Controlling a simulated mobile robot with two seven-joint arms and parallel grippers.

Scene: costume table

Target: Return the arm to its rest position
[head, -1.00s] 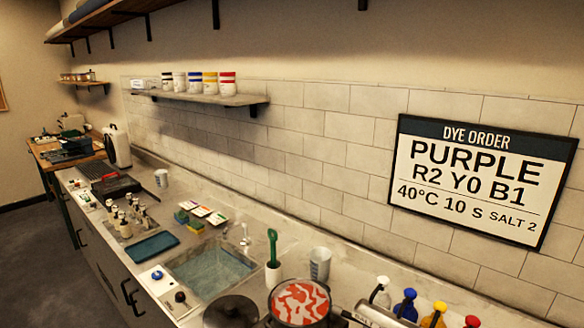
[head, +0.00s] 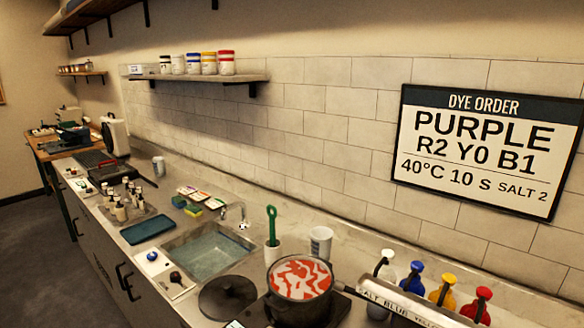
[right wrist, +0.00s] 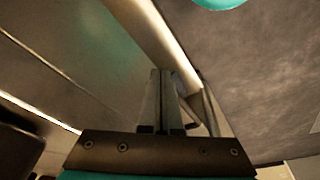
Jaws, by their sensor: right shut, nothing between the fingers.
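My right gripper (right wrist: 168,100) shows in the right wrist view with its two fingers close together and nothing between them. Behind it are a pale bar-like edge, a flat greenish-grey surface on the left and a grey mottled surface on the right. It touches nothing that I can make out. Neither gripper shows in the head view, and my left gripper is not seen at all.
The counter holds a pot (head: 299,287) with red and white contents, a dark lid (head: 228,297), a sink (head: 208,250), a white cup (head: 320,242) and several coloured bottles (head: 442,290). A dye order sign (head: 485,150) hangs on the tiled wall.

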